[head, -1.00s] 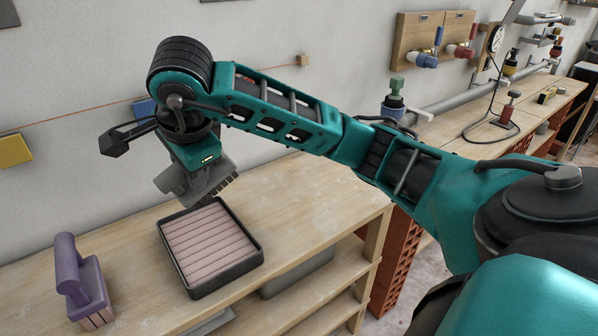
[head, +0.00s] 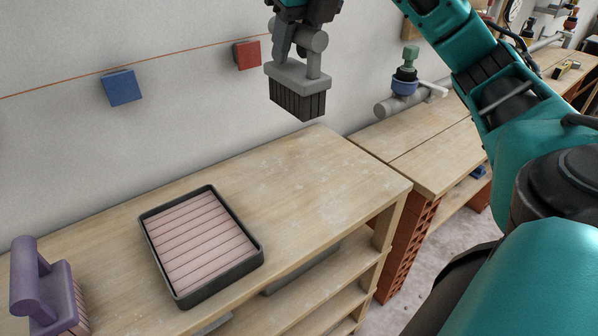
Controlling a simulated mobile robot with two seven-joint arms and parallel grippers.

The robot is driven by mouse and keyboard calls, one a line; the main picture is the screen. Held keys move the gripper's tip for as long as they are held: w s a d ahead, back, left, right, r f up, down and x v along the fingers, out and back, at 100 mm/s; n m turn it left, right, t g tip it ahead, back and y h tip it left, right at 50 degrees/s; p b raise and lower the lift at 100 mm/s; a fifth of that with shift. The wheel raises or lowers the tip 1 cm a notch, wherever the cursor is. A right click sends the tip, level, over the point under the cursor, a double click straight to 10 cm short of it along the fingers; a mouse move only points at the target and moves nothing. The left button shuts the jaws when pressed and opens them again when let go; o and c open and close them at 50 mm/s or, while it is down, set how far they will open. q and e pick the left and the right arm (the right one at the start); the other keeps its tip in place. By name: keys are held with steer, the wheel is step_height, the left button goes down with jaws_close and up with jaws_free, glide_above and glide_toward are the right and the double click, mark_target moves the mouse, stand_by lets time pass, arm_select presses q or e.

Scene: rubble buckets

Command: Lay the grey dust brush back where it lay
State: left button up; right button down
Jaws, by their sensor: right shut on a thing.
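The grey dust brush (head: 298,78) hangs upright in the air at the top middle of the head view, its dark bristles pointing down. My right gripper (head: 303,38) is shut on the brush's round grey handle. The brush is above the back right part of the wooden bench (head: 300,185), clear of its top, with the wall behind. My left gripper is not in view.
A black-rimmed tray (head: 258,252) with pinkish slats stands on the bench. A purple brush (head: 50,285) stands at the left. The bench top right of the tray is bare. A second bench (head: 425,160) with a blue-and-green valve (head: 405,75) lies beyond a gap.

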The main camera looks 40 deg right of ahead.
steer(key=shift+f, duration=0.3)
step_height(320, 180, down, 19)
steer(key=b, duration=0.6)
steer(key=c, duration=0.7)
jaws_free()
